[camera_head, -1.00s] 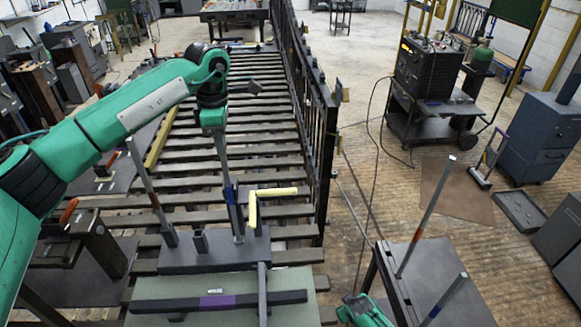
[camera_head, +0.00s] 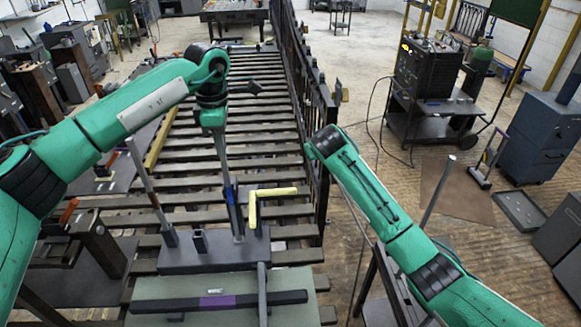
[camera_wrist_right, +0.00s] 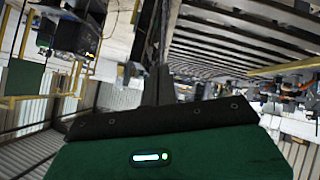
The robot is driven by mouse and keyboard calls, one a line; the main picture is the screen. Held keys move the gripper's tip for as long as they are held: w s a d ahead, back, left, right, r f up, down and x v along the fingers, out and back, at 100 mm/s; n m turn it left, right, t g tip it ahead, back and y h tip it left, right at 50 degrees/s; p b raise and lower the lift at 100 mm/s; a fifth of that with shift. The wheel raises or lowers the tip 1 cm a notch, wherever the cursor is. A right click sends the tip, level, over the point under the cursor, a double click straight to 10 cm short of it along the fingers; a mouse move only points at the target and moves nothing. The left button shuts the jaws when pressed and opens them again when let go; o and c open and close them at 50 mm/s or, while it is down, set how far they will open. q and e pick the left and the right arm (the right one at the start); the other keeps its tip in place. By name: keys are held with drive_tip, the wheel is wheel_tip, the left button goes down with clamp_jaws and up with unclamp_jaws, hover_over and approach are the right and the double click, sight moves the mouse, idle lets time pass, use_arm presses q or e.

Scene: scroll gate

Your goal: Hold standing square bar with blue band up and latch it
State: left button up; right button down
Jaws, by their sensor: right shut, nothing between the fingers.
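The standing square bar with the blue band (camera_head: 234,213) rises from a dark base block (camera_head: 205,257), with a slight tilt in the head view. My left gripper (camera_head: 220,143) is at its upper part and looks closed around it; the fingertips are hard to make out. A yellow L-shaped handle (camera_head: 272,192) is just right of the bar, at the block's right end. My right arm reaches up from the lower right in the head view, its gripper not clearly visible there. In the right wrist view my right gripper (camera_wrist_right: 150,82) is shut and empty.
Another grey bar (camera_head: 151,190) and a short socket (camera_head: 200,243) stand on the block. A bar with a purple band (camera_head: 218,301) lies in front. The slatted gate bed extends behind, with a dark railing (camera_head: 322,120) at its right. A welding cart (camera_head: 432,85) stands farther right.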

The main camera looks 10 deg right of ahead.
drive_tip(key=s+a+r+m+g+y, duration=0.1)
drive_tip(key=s+a+r+g+y, duration=0.15)
drive_tip(key=s+a+r, duration=0.4)
drive_tip(key=g, duration=0.3)
hover_over(287, 190)
drive_tip(key=s, duration=0.2)
drive_tip(key=x, duration=0.9)
drive_tip(key=shift+d, duration=0.3)
drive_tip(key=shift+s, duration=0.25)
drive_tip(key=shift+s+d, duration=0.15)
drive_tip(key=shift+s, duration=0.7)
drive_tip(key=shift+s, duration=1)
